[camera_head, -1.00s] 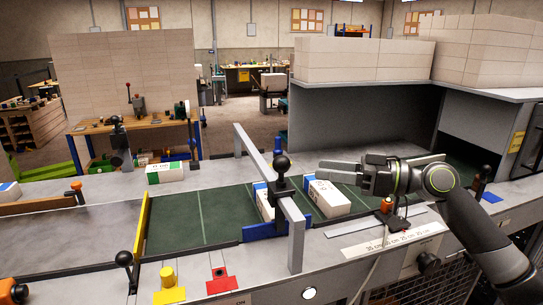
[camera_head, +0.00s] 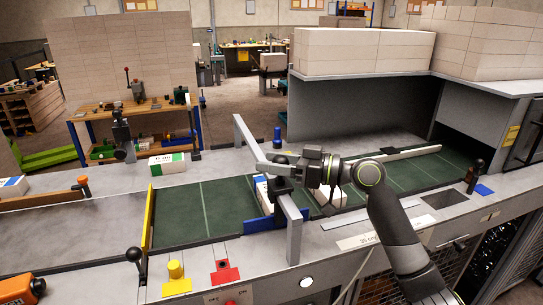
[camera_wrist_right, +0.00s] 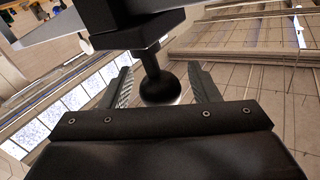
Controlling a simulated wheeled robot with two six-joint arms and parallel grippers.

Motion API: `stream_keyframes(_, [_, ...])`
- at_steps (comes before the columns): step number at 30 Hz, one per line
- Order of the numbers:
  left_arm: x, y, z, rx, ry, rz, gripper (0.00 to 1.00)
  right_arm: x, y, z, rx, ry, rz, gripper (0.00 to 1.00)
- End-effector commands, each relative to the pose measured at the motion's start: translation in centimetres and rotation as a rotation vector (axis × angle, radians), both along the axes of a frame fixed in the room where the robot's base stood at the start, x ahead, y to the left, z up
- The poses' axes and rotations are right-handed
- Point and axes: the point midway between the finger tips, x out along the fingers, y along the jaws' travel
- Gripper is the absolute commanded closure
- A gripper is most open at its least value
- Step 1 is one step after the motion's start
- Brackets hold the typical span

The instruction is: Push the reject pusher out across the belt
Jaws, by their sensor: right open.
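The reject pusher has a blue plate (camera_head: 262,224) at the near edge of the green belt (camera_head: 225,205). Its dark carriage and knob ride on a grey bar (camera_head: 294,232) that spans the belt. My right gripper (camera_head: 284,167) is at the knob and partly hides it in the head view. In the right wrist view the black ball knob (camera_wrist_right: 160,88) is between the spread fingers, with a gap on each side. A white and blue ream (camera_head: 261,188) is on the belt behind the plate. A second ream (camera_head: 331,199) is to the right, partly hidden by my arm. My left gripper is not in view.
A yellow gate (camera_head: 149,217) stands at the belt's left end. Yellow (camera_head: 175,279) and red (camera_head: 224,273) fixtures and a black knobbed lever (camera_head: 135,258) are on the near ledge. A green and white ream (camera_head: 167,163) lies on the far grey surface. Cartons (camera_head: 362,53) are stacked at the back right.

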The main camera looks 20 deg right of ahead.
Motion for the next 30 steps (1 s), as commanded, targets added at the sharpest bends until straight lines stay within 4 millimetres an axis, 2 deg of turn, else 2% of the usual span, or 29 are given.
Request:
stream_keyframes(13, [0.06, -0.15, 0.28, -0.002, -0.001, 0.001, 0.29, 0.34, 0.62, -0.02, -0.001, 0.001, 0.000, 0.46])
stream_keyframes(25, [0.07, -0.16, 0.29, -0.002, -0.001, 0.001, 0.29, 0.34, 0.59, -0.03, -0.001, 0.001, 0.000, 0.99])
stream_keyframes(30, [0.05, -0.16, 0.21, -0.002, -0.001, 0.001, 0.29, 0.38, 0.59, -0.05, 0.000, 0.000, 0.000, 1.00])
